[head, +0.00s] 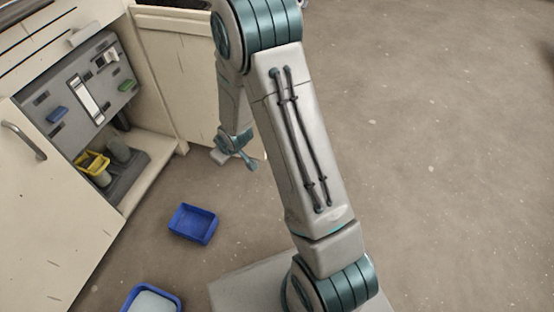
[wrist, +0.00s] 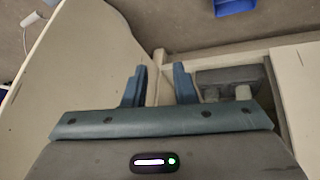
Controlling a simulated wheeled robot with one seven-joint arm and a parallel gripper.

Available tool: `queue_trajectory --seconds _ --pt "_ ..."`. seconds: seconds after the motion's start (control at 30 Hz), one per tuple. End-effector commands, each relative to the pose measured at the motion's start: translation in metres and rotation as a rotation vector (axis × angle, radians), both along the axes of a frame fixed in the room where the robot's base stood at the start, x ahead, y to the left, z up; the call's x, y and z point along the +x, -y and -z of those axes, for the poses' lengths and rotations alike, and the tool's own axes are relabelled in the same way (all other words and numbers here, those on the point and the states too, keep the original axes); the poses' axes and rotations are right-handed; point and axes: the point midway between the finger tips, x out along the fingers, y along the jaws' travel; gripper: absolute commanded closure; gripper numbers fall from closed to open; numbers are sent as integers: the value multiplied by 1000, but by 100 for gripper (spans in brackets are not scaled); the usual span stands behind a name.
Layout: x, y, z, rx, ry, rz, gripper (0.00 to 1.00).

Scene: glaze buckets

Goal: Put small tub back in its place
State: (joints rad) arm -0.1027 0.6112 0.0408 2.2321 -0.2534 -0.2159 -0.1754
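A small empty blue tub (head: 193,224) sits upright on the floor in front of the open cabinet. A second blue tub (head: 140,292) with pale contents is cut off by the bottom edge of the head view. I cannot tell from looks alone which is the small tub. My gripper (head: 238,161) is above and to the right of the empty tub, near the open cabinet door. In the wrist view my gripper (wrist: 160,82) has its fingers apart with nothing between them. Part of a blue tub (wrist: 236,5) shows at the top of that view.
The open cabinet (head: 140,170) holds a yellow bucket (head: 92,160) and grey cylinders (head: 119,150) low down, below a grey panel (head: 80,90) with small coloured parts. An open door (head: 180,75) stands behind my gripper. The floor (head: 450,150) to the right is clear.

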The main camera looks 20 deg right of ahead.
Motion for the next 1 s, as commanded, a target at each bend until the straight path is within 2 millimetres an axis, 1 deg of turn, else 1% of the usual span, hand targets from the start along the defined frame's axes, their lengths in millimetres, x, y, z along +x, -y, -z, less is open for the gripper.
queue_trajectory --seconds 0.03,0.17,0.2,0.27,0.3,0.37,0.4,0.47,0.5,0.57,0.6,0.7,0.8,0.9,1.0 --pt "-5 9 -23 -11 -10 34 75" --pt "-28 30 -66 -32 -68 125 75" --pt "-36 36 -79 -37 -88 152 75" --pt "-51 44 -97 -40 -115 195 75" --pt "-61 49 -110 -42 -133 222 75" --pt "-78 56 -127 -42 -163 264 75" --pt "-90 60 -138 -40 -182 291 75" --pt "-109 65 -153 -36 -212 331 75" --pt "-122 68 -163 -32 -231 356 75" --pt "-143 72 -176 -25 -263 394 75" --pt "-157 74 -185 -19 -282 417 75" --pt "-190 78 -202 -3 -331 469 75" --pt "-217 78 -213 12 -371 505 75" --pt "-234 78 -219 22 -399 527 75" --pt "-243 78 -222 27 -415 538 75"
